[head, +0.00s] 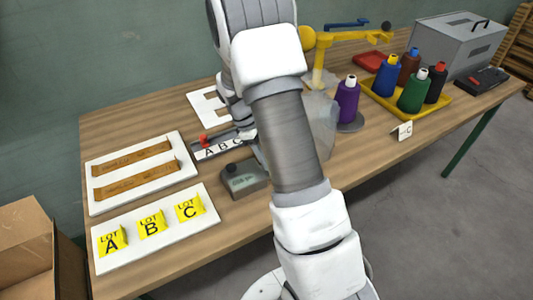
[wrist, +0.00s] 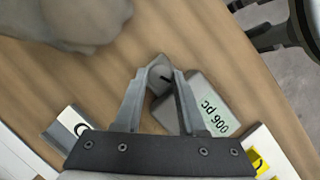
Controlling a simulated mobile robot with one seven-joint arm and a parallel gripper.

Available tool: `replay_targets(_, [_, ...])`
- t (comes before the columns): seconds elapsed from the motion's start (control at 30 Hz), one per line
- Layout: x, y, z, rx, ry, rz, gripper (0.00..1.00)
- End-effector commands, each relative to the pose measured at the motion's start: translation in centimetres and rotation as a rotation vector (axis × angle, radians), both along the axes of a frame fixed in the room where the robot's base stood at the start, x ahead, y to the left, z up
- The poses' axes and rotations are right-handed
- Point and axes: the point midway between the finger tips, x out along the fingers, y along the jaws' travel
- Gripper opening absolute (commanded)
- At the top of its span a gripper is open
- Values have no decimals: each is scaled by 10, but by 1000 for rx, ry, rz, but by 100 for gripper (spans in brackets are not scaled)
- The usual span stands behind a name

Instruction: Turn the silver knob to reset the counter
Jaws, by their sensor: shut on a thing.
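The counter is a small grey box (head: 243,180) on the table, left of my arm in the head view. In the wrist view the counter (wrist: 213,92) has a pale display with digits and "pc", seen rotated. My gripper (wrist: 160,78) is shut on the knob, one finger at each side. The fingers hide part of the knob and counter.
White boards with brown strips (head: 137,172) and yellow lot cards (head: 152,225) lie left. A lettered strip (head: 222,147) lies close behind the counter. A purple cone (head: 347,102), a yellow tray (head: 436,107) of cones and a grey box (head: 458,47) stand right.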

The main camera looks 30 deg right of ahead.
Motion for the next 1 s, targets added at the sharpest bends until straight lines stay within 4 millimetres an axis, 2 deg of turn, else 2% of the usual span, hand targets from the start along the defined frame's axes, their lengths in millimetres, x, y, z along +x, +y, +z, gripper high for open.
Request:
replay_targets(0.3, [1, -1, 0, 1, 1, -113, 0])
replay_targets(0.83, [1, -1, 0, 1, -1, -133, 0])
replay_targets(0.87, [1, -1, 0, 1, 0, -132, 45])
replay_targets(1.0, [1, 0, 0, 0, 0, -132, 69])
